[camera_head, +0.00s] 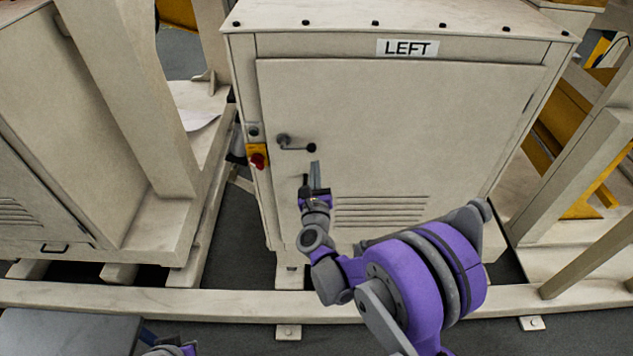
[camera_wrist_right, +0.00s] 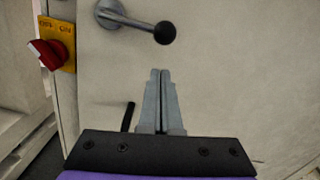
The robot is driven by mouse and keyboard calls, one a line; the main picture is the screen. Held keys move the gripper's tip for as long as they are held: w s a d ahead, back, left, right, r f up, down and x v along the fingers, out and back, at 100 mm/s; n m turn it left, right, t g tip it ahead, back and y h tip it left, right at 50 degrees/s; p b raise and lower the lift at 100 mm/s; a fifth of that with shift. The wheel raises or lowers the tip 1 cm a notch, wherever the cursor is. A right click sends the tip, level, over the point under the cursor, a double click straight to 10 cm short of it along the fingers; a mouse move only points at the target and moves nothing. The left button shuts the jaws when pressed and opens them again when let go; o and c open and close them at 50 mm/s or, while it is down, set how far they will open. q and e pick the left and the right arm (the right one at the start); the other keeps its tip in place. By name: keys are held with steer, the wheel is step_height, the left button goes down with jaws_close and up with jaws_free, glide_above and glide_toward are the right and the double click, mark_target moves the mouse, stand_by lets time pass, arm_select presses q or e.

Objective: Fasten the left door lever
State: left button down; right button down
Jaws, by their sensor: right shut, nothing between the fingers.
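The left door lever (camera_head: 296,145) is a grey handle with a black ball knob on the cabinet door labelled LEFT. It points right, tilted slightly down toward the knob. In the right wrist view the lever (camera_wrist_right: 137,20) is at the top, with its knob to the right. My right gripper (camera_head: 314,163) is shut and empty, just below the knob; in the wrist view its fingertips (camera_wrist_right: 160,72) are below the knob and apart from it. The door (camera_head: 400,120) looks flush in its frame. Only a piece of my left arm shows at the bottom edge; its gripper fingers are not visible.
A red rotary switch on a yellow plate (camera_head: 257,157) sits on the cabinet's left edge, left of the lever. It also shows in the wrist view (camera_wrist_right: 48,52). Beige frame posts (camera_head: 130,90) stand at the left. A beige rail (camera_head: 200,303) runs along the floor in front.

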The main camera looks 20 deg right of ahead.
steer(key=shift+w+a+r, duration=0.1)
steer(key=shift+r, duration=0.45)
steer(key=shift+w+a+r, duration=0.1)
steer(key=shift+r, duration=0.45)
steer(key=shift+d, duration=0.15)
